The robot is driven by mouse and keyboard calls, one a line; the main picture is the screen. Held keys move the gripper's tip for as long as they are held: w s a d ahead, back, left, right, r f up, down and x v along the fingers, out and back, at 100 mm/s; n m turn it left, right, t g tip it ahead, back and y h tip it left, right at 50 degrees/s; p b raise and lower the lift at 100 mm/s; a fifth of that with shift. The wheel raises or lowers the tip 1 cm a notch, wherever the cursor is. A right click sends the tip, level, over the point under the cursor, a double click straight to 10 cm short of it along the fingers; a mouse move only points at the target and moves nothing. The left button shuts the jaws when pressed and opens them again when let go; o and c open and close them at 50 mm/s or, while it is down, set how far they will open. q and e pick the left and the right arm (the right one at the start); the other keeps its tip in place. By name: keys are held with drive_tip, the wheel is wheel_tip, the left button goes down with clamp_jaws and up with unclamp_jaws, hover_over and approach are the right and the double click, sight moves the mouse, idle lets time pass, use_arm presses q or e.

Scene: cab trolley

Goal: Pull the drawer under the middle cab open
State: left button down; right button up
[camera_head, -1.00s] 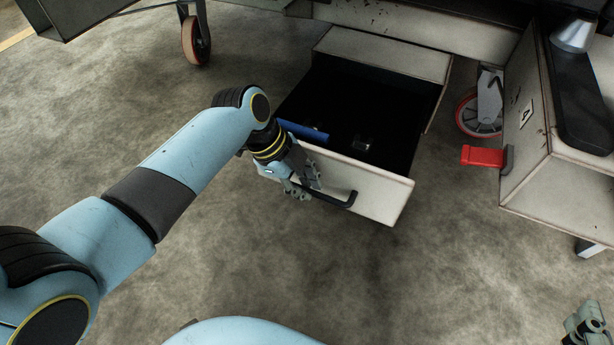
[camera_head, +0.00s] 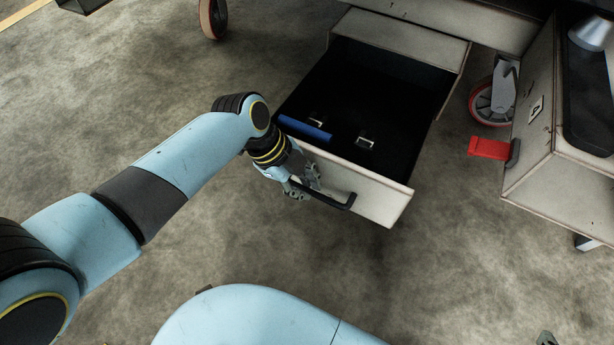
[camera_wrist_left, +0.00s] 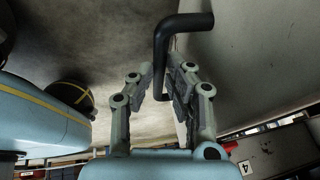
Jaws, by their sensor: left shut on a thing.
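The drawer (camera_head: 365,190) is pulled well out from under the middle of the trolley, and its dark inside shows. Its pale front carries a black bar handle (camera_head: 340,204). My left gripper (camera_head: 303,186) is at the left end of this handle, shut on it. In the left wrist view, the fingers of the gripper (camera_wrist_left: 160,88) stand on both sides of the handle (camera_wrist_left: 183,24), beside the pale drawer front (camera_wrist_left: 245,70). Only a tip of my right gripper (camera_head: 546,339) shows at the bottom edge of the head view, so its jaws are hidden.
Inside the drawer lie a blue item (camera_head: 304,128) and small metal pieces (camera_head: 366,142). A caster wheel (camera_head: 492,102) is beside the drawer. The floor in front is clear.

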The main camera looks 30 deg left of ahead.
use_arm(q)
drive_tip(key=c, duration=1.3)
unclamp_jaws()
drive_tip(key=shift+c, duration=0.2)
drive_tip(key=shift+r, duration=0.1)
drive_tip(key=v, duration=1.1)
drive_tip(key=shift+a+r, duration=0.15)
drive_tip(key=shift+r, duration=0.2)
drive_tip(key=shift+s, duration=0.1)
